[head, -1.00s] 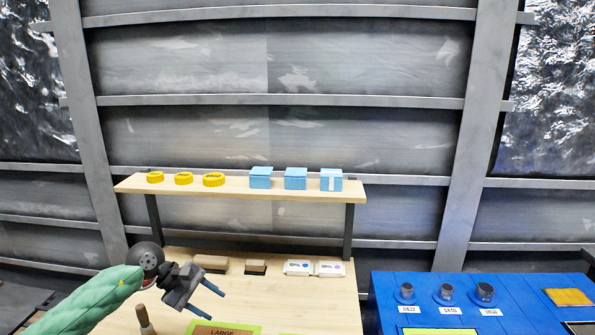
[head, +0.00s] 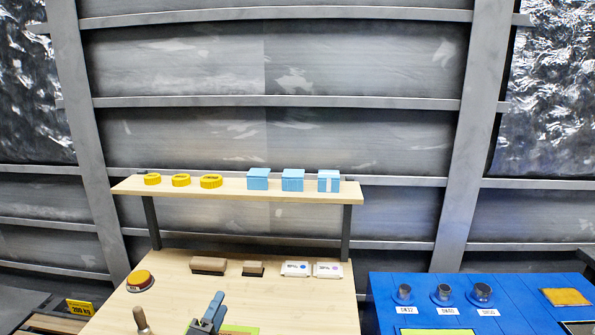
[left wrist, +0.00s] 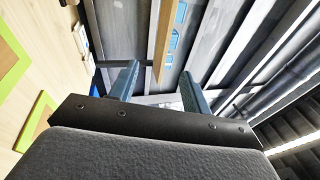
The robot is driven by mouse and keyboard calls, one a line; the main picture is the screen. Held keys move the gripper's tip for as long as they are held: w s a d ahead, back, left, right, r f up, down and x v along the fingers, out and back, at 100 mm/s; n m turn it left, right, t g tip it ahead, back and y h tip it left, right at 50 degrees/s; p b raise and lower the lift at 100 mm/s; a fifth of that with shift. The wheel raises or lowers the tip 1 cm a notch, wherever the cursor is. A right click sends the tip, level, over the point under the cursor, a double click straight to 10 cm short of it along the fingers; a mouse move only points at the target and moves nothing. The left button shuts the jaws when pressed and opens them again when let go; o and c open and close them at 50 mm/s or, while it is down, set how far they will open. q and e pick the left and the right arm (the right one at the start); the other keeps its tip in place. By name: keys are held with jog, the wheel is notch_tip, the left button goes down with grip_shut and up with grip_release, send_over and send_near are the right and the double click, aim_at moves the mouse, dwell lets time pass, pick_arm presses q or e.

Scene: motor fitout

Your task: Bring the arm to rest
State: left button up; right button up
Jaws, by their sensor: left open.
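My left gripper (head: 217,303) shows at the bottom edge of the head view, over the front part of the wooden bench (head: 290,310). Its two blue-grey fingers lie close together in that view, and the arm behind them is out of frame. In the left wrist view the fingers (left wrist: 159,68) stand well apart with nothing between them, so the gripper is open and empty. My right gripper is in neither view.
A shelf (head: 235,190) above the bench holds yellow rings (head: 181,181) and blue boxes (head: 293,180). A red-and-yellow button (head: 140,280), a wooden handle (head: 141,320), brown blocks (head: 208,265) and white packs (head: 296,269) sit on the bench. A blue station (head: 460,305) stands right.

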pick_arm(q)
jog(key=s+a+f+n+g+y, duration=0.4)
jog(key=s+f+n+y, duration=0.2)
jog(key=f+n, duration=0.4)
jog(key=s+f+n+g+h, duration=0.1)
jog(key=s+f+n+g, duration=0.5)
jog(key=s, duration=0.6)
jog(key=s+f+n+g, duration=0.4)
jog(key=s+f+g, duration=0.4)
jog(key=s, duration=0.4)
jog(key=s+d+f, duration=0.1)
jog(key=d+f, duration=0.2)
jog(key=f, duration=1)
jog(key=s+d+f, duration=0.1)
jog(key=d+f, duration=0.2)
jog(key=f, duration=1)
jog(key=shift+s+f+g+h, duration=0.25)
jog(key=shift+s+g+h, duration=0.05)
jog(key=shift+g+h, duration=0.1)
jog(key=shift+d, duration=0.1)
